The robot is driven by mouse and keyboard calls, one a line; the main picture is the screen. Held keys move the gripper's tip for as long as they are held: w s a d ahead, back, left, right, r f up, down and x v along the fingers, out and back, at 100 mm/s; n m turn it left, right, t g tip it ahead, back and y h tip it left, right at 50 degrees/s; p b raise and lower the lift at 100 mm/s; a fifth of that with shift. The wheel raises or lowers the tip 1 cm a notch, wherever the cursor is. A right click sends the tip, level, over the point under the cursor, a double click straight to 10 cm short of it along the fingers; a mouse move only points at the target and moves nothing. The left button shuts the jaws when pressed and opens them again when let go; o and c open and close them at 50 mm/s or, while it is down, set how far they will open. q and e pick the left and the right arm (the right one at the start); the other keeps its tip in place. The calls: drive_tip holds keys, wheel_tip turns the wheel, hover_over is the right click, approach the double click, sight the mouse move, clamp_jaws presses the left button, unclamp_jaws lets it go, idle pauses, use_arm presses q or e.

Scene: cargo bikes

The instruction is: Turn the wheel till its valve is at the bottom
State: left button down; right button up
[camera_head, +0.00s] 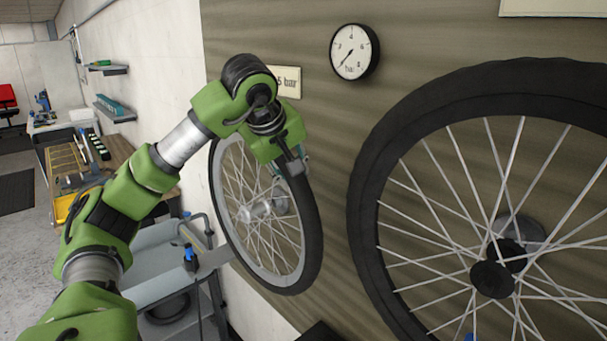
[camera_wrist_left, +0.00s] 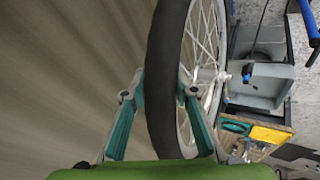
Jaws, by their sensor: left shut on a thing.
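A smaller spoked wheel (camera_head: 312,235) with a black tyre is mounted on the wall panel, left of a much larger wheel (camera_head: 367,200). My left gripper (camera_head: 291,165) is at the upper right of the smaller wheel, shut on its tyre. In the left wrist view the teal fingers of my left gripper (camera_wrist_left: 160,92) stand on both sides of the tyre (camera_wrist_left: 165,50). I cannot make out a valve on the smaller wheel; my gripper and arm hide part of its top. A small blue thing (camera_head: 470,337) shows low at the larger wheel, cut by the picture edge. My right gripper is not in view.
A round gauge (camera_head: 354,52) and a "5 bar" label (camera_head: 287,81) are on the wall panel above.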

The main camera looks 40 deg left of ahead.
use_arm(q)
drive_tip(key=shift+d+f, duration=0.1)
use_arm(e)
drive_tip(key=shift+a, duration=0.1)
use_arm(q)
drive_tip(key=c, duration=1.6)
unclamp_jaws()
drive_tip(key=shift+v, duration=5.95)
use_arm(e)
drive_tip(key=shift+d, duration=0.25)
